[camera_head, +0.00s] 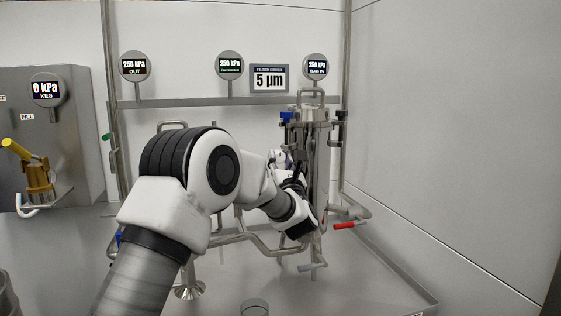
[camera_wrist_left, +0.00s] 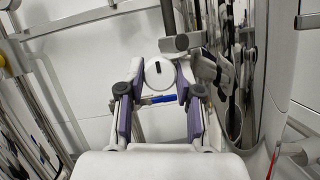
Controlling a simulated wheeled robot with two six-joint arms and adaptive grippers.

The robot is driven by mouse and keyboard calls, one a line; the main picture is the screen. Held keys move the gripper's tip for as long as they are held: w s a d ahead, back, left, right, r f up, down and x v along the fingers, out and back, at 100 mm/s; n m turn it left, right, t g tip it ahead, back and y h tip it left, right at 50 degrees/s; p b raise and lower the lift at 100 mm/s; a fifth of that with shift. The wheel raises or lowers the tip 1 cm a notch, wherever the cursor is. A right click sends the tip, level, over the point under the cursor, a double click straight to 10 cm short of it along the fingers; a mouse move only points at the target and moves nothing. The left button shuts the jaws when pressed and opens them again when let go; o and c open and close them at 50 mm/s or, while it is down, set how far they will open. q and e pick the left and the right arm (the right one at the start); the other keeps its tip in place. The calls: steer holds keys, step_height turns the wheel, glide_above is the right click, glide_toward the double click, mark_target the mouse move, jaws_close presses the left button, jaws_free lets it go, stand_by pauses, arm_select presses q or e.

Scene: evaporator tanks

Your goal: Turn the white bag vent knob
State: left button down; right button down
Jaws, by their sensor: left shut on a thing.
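The white bag vent knob (camera_wrist_left: 158,72), a round white cap with a short black mark, is in the middle of the left wrist view. My left gripper (camera_wrist_left: 157,80) has one finger on each side of it and is shut on it. In the head view my left gripper (camera_head: 281,160) is at the left side of the steel filter housing (camera_head: 316,150), partly hidden by my own arm. I cannot make out the knob clearly in the head view. My right gripper is in neither view.
A red-handled valve (camera_head: 344,225) sits low to the right of the housing. Gauges, including the BAG IN gauge (camera_head: 316,66), hang above. Steel pipes run close around my left wrist. The right wall is bare.

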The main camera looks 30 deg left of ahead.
arm_select(q)
steer(key=shift+m+h, duration=0.4)
steer(key=shift+m, duration=0.3)
steer(key=shift+m+t+h, duration=0.3)
steer(key=shift+m, duration=0.5)
steer(key=m, duration=0.1)
steer(key=m+h, duration=0.1)
steer(key=m, duration=0.1)
steer(key=shift+s+a+r+m+t+h+p, duration=0.1)
steer(key=shift+r+m+t+h+p, duration=0.05)
steer(key=shift+m+t+h+p, duration=0.2)
steer(key=m+h+p, duration=0.2)
steer(key=m, duration=0.2)
steer(key=shift+r, duration=0.1)
steer(key=shift+m+h+p, duration=0.65)
steer(key=shift+m+p, duration=0.9)
steer(key=shift+m, duration=0.5)
steer(key=c, duration=1.1)
jaws_free()
steer(key=shift+o, duration=0.2)
steer(key=shift+s, duration=0.15)
